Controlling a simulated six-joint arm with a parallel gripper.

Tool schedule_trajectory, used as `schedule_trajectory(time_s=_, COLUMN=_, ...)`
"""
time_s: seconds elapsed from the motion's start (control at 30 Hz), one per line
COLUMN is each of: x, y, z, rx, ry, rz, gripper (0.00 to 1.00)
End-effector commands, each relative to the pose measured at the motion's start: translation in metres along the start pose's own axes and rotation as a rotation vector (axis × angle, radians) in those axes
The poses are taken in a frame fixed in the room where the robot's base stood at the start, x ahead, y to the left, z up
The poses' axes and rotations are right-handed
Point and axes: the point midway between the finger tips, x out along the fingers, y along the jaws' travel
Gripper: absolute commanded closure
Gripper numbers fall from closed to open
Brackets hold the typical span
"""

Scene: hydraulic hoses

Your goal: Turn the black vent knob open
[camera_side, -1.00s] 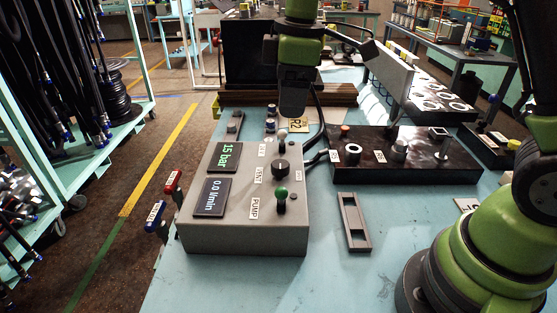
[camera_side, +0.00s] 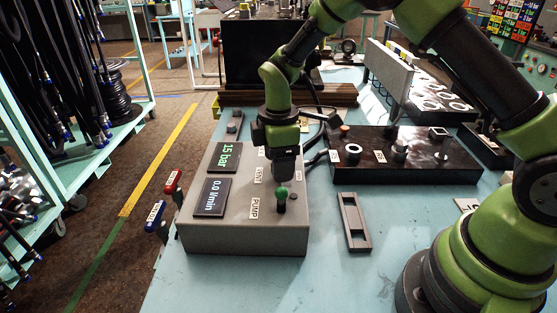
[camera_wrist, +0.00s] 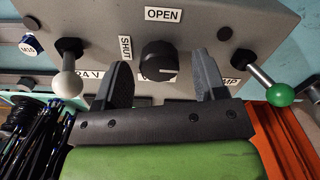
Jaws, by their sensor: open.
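The black vent knob (camera_wrist: 160,62) sits on the grey control box (camera_side: 225,230). In the wrist view it lies between and a little beyond my gripper's two open fingers (camera_wrist: 160,82), with clear space on both sides. OPEN (camera_wrist: 164,14) and SHUT (camera_wrist: 125,47) labels stand by the knob, and its white pointer line is on its right part. In the side view my gripper (camera_side: 285,180) points down over the box at the knob's place and hides the knob. I cannot tell the height gap there.
The green-balled pump lever (camera_side: 282,193) stands close in front of my gripper; a white-balled lever (camera_wrist: 68,82) is on the knob's other side. Displays read 15 bar (camera_side: 227,157) and 0.0 l/min (camera_side: 212,197). A black block with fittings (camera_side: 420,172) stands to the right.

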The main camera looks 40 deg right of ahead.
Motion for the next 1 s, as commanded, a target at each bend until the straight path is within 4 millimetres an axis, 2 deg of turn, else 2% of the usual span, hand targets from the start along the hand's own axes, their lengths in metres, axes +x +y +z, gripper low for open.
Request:
schedule_trajectory(time_s=0.27, x=0.0026, y=-0.0001, z=0.0000, rx=0.001, ry=0.001, rz=0.000, gripper=0.35)
schedule_trajectory(time_s=0.3, x=0.0026, y=-0.0001, z=0.0000, rx=0.001, ry=0.001, rz=0.000, gripper=0.38)
schedule_trajectory(time_s=0.5, x=0.0024, y=-0.0001, z=0.0000, rx=0.001, ry=0.001, rz=0.000, gripper=0.84)
schedule_trajectory(time_s=0.77, x=0.0022, y=0.0000, z=0.0000, rx=0.016, ry=0.001, rz=0.000, gripper=0.85)
schedule_trajectory(time_s=1.0, x=0.0021, y=0.0004, z=-0.0001, rx=0.114, ry=0.001, rz=0.000, gripper=0.85)
